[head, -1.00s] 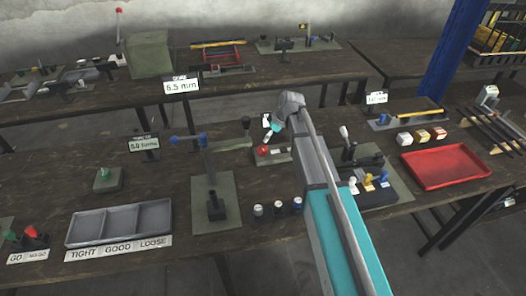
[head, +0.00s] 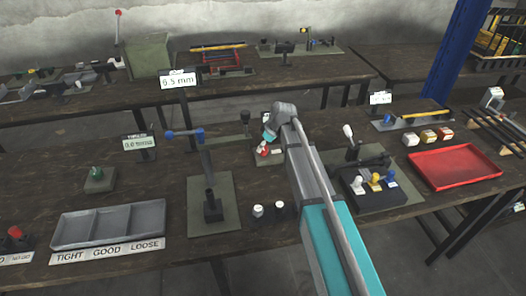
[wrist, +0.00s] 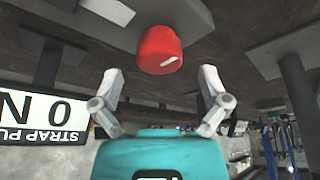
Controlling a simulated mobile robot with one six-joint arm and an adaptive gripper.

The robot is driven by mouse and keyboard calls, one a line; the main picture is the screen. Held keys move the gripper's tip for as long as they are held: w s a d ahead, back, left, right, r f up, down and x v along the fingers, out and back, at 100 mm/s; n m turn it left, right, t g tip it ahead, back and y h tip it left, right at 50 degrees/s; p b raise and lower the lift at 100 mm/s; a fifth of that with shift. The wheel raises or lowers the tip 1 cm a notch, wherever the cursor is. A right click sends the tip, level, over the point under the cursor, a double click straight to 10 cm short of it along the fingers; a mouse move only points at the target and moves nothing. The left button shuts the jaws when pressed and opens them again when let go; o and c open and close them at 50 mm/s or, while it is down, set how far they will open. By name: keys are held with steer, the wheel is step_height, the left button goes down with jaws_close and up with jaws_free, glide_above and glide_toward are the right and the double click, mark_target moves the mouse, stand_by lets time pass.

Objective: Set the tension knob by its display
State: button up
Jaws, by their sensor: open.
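The red tension knob (wrist: 160,50) shows in the wrist view with a short white mark on its face. It also shows in the head view (head: 262,149), beside my gripper. My gripper (wrist: 160,77) is open; its two grey fingers are apart, one on each side below the knob in the wrist view, and hold nothing. In the head view my gripper (head: 267,138) is just above the knob, partly hiding it. A white display (wrist: 42,117) is upside down at the left of the wrist view. It reads 0 N, with a cut-off label beginning STRAP PU.
A block with white, yellow and blue knobs (head: 368,190) and a red tray (head: 455,167) are to the right. A grey three-part tray (head: 108,225) lies at the front left.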

steer(key=shift+b+x, duration=0.5)
steer(key=shift+x, duration=0.25)
steer(key=c, duration=1.2)
steer(key=shift+o, duration=0.2)
